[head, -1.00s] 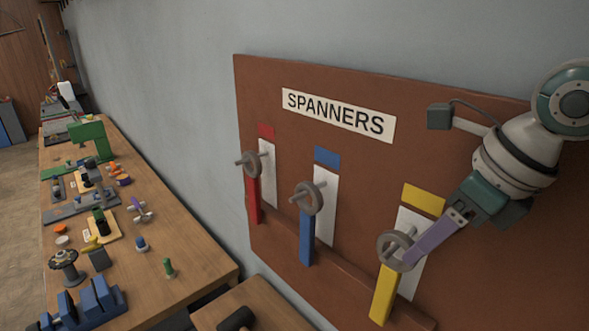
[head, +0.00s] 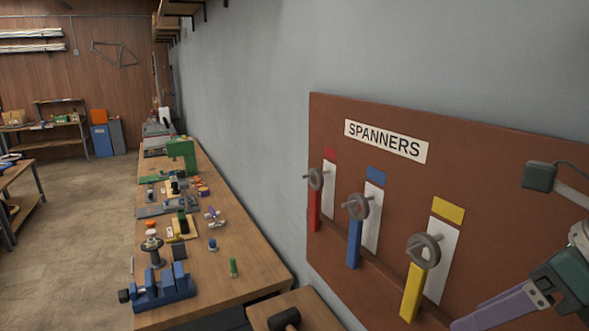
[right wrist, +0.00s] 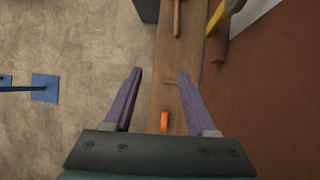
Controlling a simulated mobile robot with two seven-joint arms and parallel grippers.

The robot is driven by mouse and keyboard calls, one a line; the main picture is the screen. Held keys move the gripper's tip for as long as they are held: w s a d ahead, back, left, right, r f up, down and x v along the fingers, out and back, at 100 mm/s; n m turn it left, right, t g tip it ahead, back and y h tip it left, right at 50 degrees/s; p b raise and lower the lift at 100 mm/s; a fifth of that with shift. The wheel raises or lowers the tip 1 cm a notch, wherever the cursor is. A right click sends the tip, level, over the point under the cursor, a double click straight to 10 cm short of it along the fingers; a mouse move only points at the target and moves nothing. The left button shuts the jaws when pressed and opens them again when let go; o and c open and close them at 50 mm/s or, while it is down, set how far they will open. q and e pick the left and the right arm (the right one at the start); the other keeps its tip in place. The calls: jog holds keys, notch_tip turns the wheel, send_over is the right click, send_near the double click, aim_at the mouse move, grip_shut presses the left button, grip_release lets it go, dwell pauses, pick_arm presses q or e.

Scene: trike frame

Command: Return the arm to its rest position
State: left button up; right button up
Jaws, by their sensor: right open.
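My right gripper (right wrist: 160,76) is open, with nothing between its two purple fingers in the right wrist view. In the head view its purple finger (head: 497,308) shows at the lower right, apart from the yellow spanner (head: 412,291). The yellow spanner hangs by its ring on the brown board, below a yellow label. The red spanner (head: 314,210) and blue spanner (head: 354,243) hang to its left. Part of my right arm is cut off by the right edge. My left gripper is not in view.
The spanner board (head: 480,200) is on the grey wall close to my right arm. A long workbench (head: 245,268) with a blue vise (head: 165,287) and several small parts runs along the wall. A dark mallet (head: 284,318) lies on the nearer bench. The floor at left is open.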

jog(key=w+a+r+m+t+y, duration=0.1)
jog(key=a+r+m+t+y, duration=0.25)
jog(key=a+r+y, duration=0.75)
notch_tip(320, 180, up, 7)
jog(key=w+a+m+t+h, duration=0.15)
jog(key=m+t+h, duration=0.25)
jog(key=m+t, duration=0.45)
jog(key=d+f+m+t+h, duration=0.1)
jog(key=d+m+t+h, duration=0.1)
jog(key=d+m+h, duration=1.05)
jog(key=s+d+f+m+g+h, duration=0.1)
jog(key=s+f+m+g, duration=0.2)
jog(key=f+m, duration=0.2)
jog(key=s+f+m+g+h, duration=0.1)
jog(key=s+f+m+g, duration=0.15)
jog(key=f+m, duration=0.25)
jog(key=s+a+f+m+g+y, duration=0.2)
jog(key=s+a+f+g, duration=0.1)
jog(key=s+f+g, duration=0.2)
jog(key=s+a+f+m+g+y, duration=0.2)
jog(key=s+a+f+g, duration=0.1)
jog(key=s, duration=0.7)
notch_tip(320, 180, down, 2)
jog(key=shift+s+f+g, duration=0.15)
jog(key=shift+s+g, duration=0.05)
jog(key=shift+g, duration=0.65)
